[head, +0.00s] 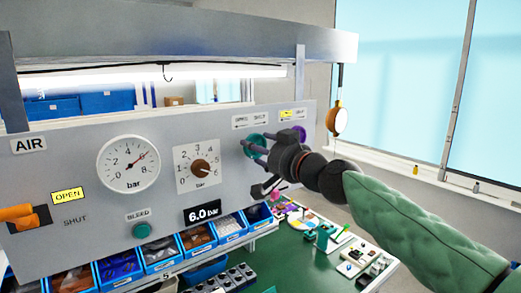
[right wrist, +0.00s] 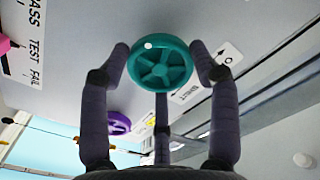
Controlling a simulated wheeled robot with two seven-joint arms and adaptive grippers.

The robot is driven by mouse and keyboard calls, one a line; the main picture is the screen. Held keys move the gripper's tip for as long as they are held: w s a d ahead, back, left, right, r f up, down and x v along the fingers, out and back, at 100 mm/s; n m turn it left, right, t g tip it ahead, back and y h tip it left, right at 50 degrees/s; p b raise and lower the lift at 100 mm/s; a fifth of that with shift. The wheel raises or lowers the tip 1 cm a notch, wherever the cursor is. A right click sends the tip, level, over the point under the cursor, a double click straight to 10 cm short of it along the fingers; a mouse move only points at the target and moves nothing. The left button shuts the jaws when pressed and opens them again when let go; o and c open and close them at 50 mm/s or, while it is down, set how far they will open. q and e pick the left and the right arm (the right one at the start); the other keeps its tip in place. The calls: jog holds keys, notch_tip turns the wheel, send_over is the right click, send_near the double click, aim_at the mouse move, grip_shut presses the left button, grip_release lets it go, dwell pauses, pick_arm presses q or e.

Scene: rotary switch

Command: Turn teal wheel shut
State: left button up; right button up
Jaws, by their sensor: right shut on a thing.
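The teal wheel (head: 255,142) sits on the grey panel, partly hidden behind my right gripper. It also shows in the right wrist view (right wrist: 160,62) as a spoked wheel with a white dot on its rim at upper left. My right gripper (head: 262,160) reaches it from the right, and its fingers (right wrist: 162,60) hold the rim from opposite sides. A label with an arrow (head: 250,121) is above the wheel; its text is too small to read well. My left gripper is not in view.
A purple wheel (head: 299,133) is just right of the teal one. The panel also has a round gauge (head: 129,164), a brown knob (head: 201,168), an orange lever (head: 17,213) and a teal bleed button (head: 142,230). Blue bins (head: 160,252) and a green bench (head: 318,271) lie below.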

jog(key=shift+m+p, duration=3)
jog(key=shift+m, duration=11.5)
jog(key=shift+r, duration=0.1)
jog(key=o, duration=1.1)
jog(key=shift+o, duration=0.2)
